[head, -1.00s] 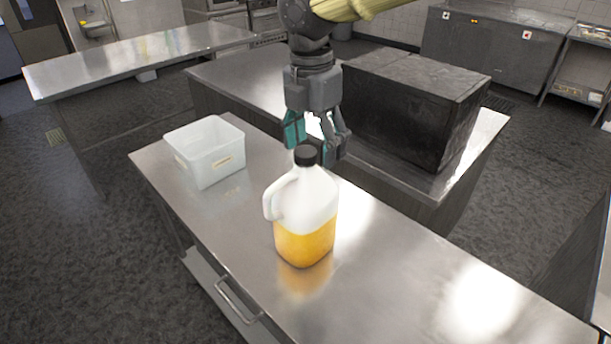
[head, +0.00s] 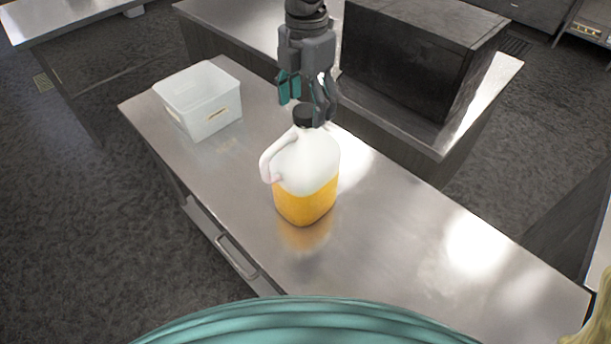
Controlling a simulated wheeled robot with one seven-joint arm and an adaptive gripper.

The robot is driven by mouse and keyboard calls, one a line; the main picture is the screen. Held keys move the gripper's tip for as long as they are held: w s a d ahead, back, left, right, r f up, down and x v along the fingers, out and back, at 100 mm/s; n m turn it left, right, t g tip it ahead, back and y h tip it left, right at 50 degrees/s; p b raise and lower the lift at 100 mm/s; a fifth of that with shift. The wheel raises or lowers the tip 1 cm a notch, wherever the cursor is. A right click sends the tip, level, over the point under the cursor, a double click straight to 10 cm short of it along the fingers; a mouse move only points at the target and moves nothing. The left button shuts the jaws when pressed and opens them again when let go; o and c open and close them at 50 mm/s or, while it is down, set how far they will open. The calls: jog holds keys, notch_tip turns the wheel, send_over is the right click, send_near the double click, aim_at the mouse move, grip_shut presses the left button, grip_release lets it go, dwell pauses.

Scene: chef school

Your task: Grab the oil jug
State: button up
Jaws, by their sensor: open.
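The oil jug (head: 308,178) stands upright on the steel table (head: 400,260). It is translucent white with a black cap (head: 304,115), yellow oil in its lower part and a loop handle on its left side. My gripper (head: 305,105) points down at the jug's top, with its fingers apart. One fingertip overlaps the cap's right edge in the picture. I cannot tell whether it touches the cap or is behind it. The gripper holds nothing.
A white plastic bin (head: 199,102) stands at the table's far left end. A large black box (head: 420,70) sits on the counter behind. The table to the right of the jug is clear. The table has a drawer handle (head: 236,257) on its front side.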

aim_at(305, 111)
jog(key=shift+w+a+f+p, duration=0.15)
jog(key=shift+f+p, duration=0.3)
jog(key=shift+f, duration=0.65)
jog(key=shift+s+f, duration=0.35)
jog(key=shift+s, duration=0.55)
jog(key=shift+w+f, duration=0.35)
jog(key=shift+w, duration=0.35)
jog(key=c, duration=0.3)
jog(key=shift+s+r, duration=0.15)
jog(key=shift+s, duration=0.2)
jog(key=c, duration=0.7)
grip_shut()
